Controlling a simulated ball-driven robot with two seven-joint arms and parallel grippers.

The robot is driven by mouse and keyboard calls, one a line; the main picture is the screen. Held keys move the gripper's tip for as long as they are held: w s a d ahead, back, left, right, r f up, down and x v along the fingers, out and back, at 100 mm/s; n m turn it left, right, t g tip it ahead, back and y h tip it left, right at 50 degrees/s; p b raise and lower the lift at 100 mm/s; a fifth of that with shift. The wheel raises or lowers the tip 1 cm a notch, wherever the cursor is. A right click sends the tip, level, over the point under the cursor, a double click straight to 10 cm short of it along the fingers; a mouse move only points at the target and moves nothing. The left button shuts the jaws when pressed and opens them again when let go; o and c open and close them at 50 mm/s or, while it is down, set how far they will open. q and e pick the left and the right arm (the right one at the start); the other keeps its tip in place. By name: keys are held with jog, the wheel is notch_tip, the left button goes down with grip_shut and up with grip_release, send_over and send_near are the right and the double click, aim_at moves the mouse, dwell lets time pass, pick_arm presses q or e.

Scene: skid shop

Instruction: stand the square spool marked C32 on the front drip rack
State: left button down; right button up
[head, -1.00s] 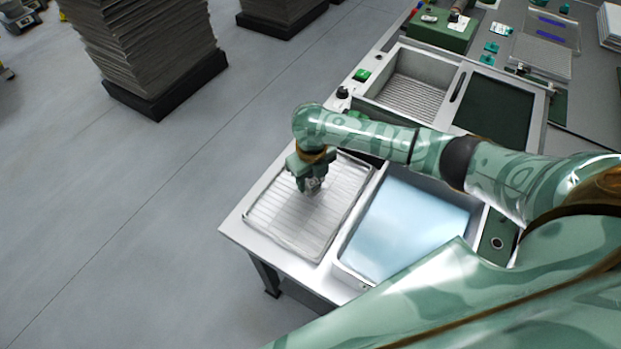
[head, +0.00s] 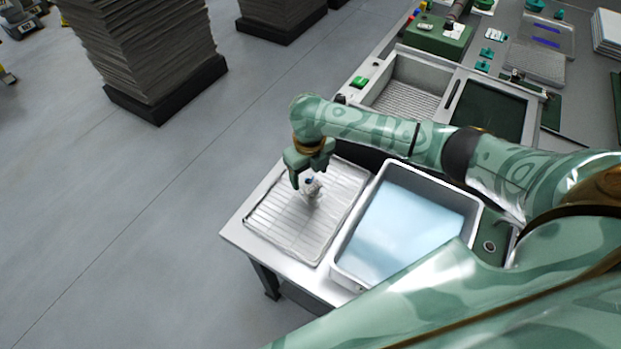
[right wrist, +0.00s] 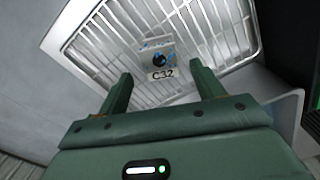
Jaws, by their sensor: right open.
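The square spool marked C32 (head: 311,189) stands on the wire drip rack (head: 281,222) at the near left end of the bench. In the right wrist view the white spool (right wrist: 158,51) shows its C32 label and a dark blue round centre, with the bars of the rack (right wrist: 105,42) around it. My right gripper (head: 308,175) is open just above and behind the spool. In the right wrist view its two fingers (right wrist: 163,84) are spread apart with nothing between their tips. My left gripper is not in view.
A tray of pale blue liquid (head: 409,222) stands right of the rack. Behind are a ribbed sink (head: 405,101) and a dark panel (head: 489,109). A green block (head: 440,42) and small items lie at the back. Open floor lies left of the bench.

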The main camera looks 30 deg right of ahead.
aim_at(310, 184)
notch_tip(310, 184, up, 7)
jog(key=p, duration=0.2)
jog(key=shift+r, duration=0.2)
